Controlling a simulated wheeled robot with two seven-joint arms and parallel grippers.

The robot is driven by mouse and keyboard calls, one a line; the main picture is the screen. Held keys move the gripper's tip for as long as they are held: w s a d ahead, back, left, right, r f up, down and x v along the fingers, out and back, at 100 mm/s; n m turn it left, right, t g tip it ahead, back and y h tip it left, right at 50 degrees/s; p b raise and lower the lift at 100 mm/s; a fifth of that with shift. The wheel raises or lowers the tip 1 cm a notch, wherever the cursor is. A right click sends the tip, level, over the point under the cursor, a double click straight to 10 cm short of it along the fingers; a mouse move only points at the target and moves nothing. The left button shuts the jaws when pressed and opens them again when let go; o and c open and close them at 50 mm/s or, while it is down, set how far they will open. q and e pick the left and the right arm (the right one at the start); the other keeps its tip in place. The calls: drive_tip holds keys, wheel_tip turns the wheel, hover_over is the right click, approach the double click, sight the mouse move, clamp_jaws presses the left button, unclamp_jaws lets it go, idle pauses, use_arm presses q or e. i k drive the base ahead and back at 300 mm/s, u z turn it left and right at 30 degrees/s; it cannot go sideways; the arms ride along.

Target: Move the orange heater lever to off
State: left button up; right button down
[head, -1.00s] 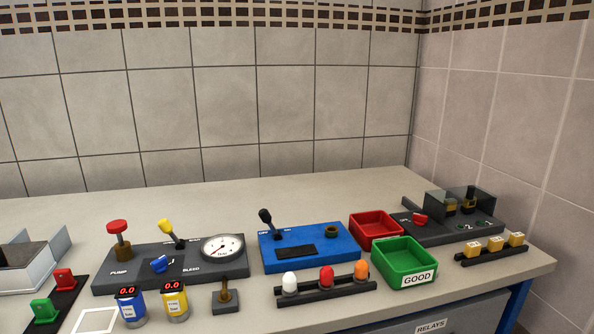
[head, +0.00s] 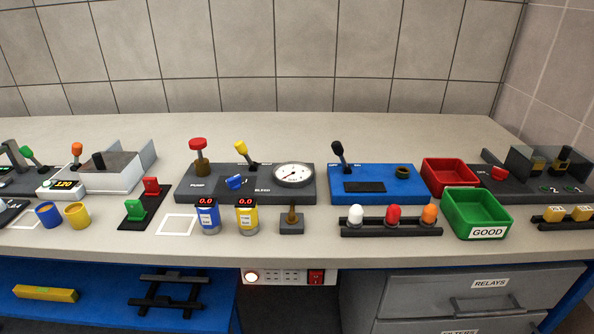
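A lever with an orange knob (head: 76,149) stands at the left of the bench, on or beside a small white unit with a lit display (head: 66,184). The lever looks roughly upright; its off and on marks are too small to read. A grey box with a black knob (head: 110,172) stands just right of it. A lever with a green knob (head: 27,153) is to its left. Neither of my grippers is in view.
A dark pump panel (head: 262,185) with a gauge and a blue panel (head: 375,186) with a black lever stand mid-bench. Blue (head: 48,214) and yellow (head: 77,215) cups stand in front of the display unit. The bench's back strip is mostly clear.

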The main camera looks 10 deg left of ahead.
sight(77, 147)
drive_tip(key=u, duration=1.65)
drive_tip(key=k, duration=0.45)
drive_tip(key=u, duration=0.8)
drive_tip(key=i, duration=0.75)
drive_tip(key=z, duration=0.65)
